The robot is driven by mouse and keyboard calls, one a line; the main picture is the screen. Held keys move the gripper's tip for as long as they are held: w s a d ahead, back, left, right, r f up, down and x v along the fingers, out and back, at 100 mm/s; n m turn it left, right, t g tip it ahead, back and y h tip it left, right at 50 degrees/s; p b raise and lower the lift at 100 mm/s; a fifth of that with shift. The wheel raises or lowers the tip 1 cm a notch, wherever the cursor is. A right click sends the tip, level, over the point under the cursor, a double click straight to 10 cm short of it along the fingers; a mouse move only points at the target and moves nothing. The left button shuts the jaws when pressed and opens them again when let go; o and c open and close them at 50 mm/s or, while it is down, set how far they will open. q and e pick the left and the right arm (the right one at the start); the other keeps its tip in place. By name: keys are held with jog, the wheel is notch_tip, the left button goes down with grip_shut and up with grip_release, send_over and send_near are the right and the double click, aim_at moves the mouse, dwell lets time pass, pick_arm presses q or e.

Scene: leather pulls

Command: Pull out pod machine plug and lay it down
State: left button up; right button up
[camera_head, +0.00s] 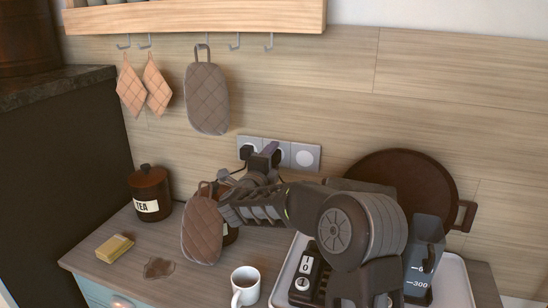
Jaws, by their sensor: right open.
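A grey socket strip (306,157) is on the wooden wall. A black plug (246,152) sits in its left socket. My right gripper (263,157) is open at the strip, just right of that plug, and covers part of the middle sockets. I cannot tell whether another plug is between its fingers. A dark cord shows below the plug and runs down behind my arm. An appliance with a black switch panel (307,266) and a clear tank (424,262) marked 300 stands on the tray; my right arm hides much of it. My left gripper is not in view.
A white tray (457,283) bears the appliance. A round brown board (410,165) leans on the wall behind. A white mug (245,286), quilted mitt (202,228), tea jar (150,192), sponge (114,247) and brown spill (159,267) are on the counter. Mitts hang above.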

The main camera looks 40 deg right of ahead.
jog(key=shift+b, duration=0.3)
jog(key=shift+c, duration=0.4)
grip_shut()
dwell(0.3)
jog(key=shift+a, duration=0.1)
dwell(0.3)
jog(key=shift+b+v, duration=1.1)
jog(key=shift+v, duration=1.85)
